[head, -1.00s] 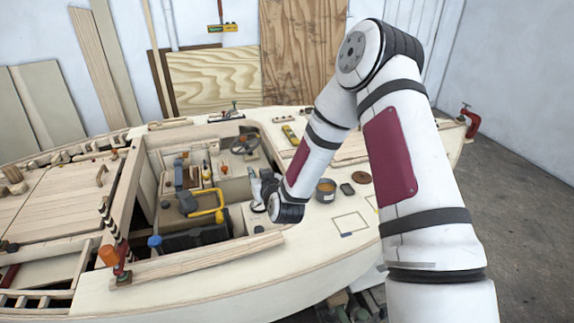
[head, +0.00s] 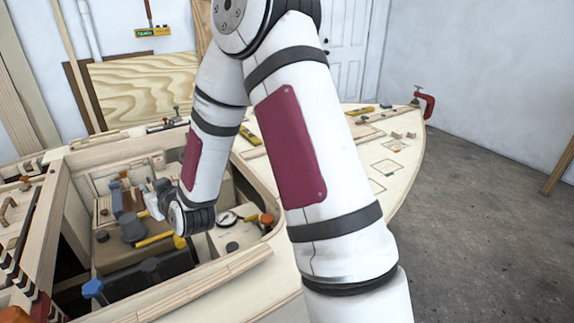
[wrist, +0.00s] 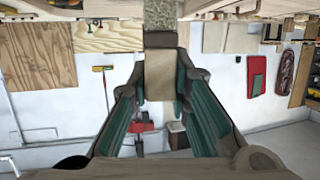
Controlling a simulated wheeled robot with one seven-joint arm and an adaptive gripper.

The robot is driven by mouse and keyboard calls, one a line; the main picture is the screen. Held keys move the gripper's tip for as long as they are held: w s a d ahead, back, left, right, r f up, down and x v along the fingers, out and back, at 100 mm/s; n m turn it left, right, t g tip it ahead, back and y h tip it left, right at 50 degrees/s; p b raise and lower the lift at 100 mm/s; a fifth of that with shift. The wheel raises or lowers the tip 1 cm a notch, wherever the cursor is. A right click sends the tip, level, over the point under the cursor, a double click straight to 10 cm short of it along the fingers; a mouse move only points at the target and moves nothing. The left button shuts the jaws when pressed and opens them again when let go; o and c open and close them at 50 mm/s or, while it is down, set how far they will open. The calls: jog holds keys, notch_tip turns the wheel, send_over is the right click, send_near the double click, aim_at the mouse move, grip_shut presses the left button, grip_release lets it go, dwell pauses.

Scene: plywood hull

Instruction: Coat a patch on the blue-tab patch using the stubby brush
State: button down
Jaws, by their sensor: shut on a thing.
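My gripper (wrist: 160,85) shows in the wrist view with its green-padded fingers closing on a beige, block-like piece (wrist: 160,72). A speckled olive end (wrist: 159,16) extends beyond it; this appears to be the stubby brush. In the head view my gripper (head: 156,203) is small and partly hidden by my wrist, over the cockpit. Outlined patches (head: 388,168) lie on the pale deck at the right; I cannot make out a blue tab on them. The blue-tab patch is not visible now, perhaps behind my arm.
The cockpit holds a black box (head: 152,272), a yellow handle (head: 155,240) and an orange-topped item (head: 267,220). A blue knob (head: 92,289) stands at its near rim. A red clamp (head: 424,103) grips the far deck end. Grey floor (head: 470,210) is clear at right.

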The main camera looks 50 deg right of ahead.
jog(key=f+b, duration=0.1)
jog(key=b, duration=0.1)
jog(key=w+f+b, duration=0.1)
jog(key=f+b, duration=0.1)
jog(key=b, duration=0.1)
jog(key=w+f+b, duration=0.1)
jog(key=f+b, duration=0.1)
jog(key=shift+a, duration=0.1)
jog(key=s+d+r+h+b, duration=0.1)
jog(key=s+d+h+b, duration=0.1)
jog(key=d, duration=1.3)
jog(key=s+d+r+h+b, duration=0.1)
jog(key=d+b, duration=0.1)
jog(key=d, duration=1.4)
jog(key=s+d+h, duration=0.2)
jog(key=s+d, duration=0.8)
jog(key=d, duration=0.4)
jog(key=shift+g, duration=0.3)
jog(key=f+b, duration=0.2)
jog(key=f, duration=0.1)
jog(key=f+b, duration=0.1)
jog(key=f, duration=0.1)
jog(key=shift+w+a+f+b, duration=0.2)
jog(key=shift+w+a+b, duration=0.05)
jog(key=shift+b, duration=0.05)
jog(key=shift+f, duration=0.25)
jog(key=shift+f+b, duration=0.45)
jog(key=shift+f, duration=0.25)
jog(key=shift+r, duration=0.1)
